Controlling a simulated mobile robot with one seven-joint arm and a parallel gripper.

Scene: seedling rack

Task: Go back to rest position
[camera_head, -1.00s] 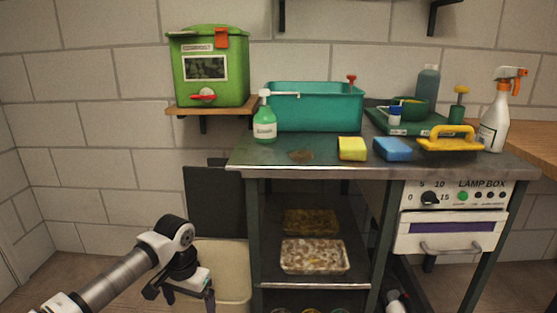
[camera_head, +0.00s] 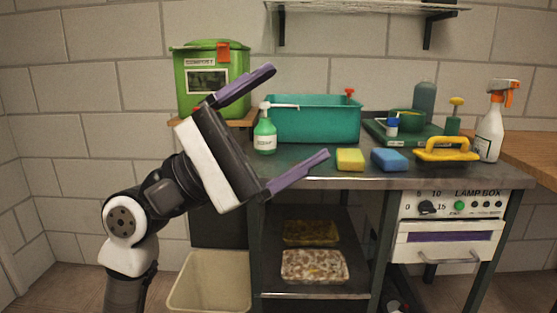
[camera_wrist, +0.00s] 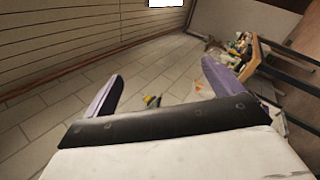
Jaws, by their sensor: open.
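My gripper (camera_head: 298,122) is raised at the left of the head view, in front of the bench and the compost bin. Its two purple fingers are spread wide with nothing between them. In the wrist view my gripper (camera_wrist: 155,88) also shows open and empty, with tiled floor beyond the fingers. My arm hides part of the bin's shelf and the left end of the bench.
The metal bench (camera_head: 320,180) holds a soap bottle (camera_head: 265,135), teal tub (camera_head: 312,120), yellow sponge (camera_head: 350,159), blue sponge (camera_head: 389,160) and spray bottle (camera_head: 490,130). The green compost bin (camera_head: 200,100) sits on a wall shelf. A beige waste bin (camera_head: 212,285) stands below.

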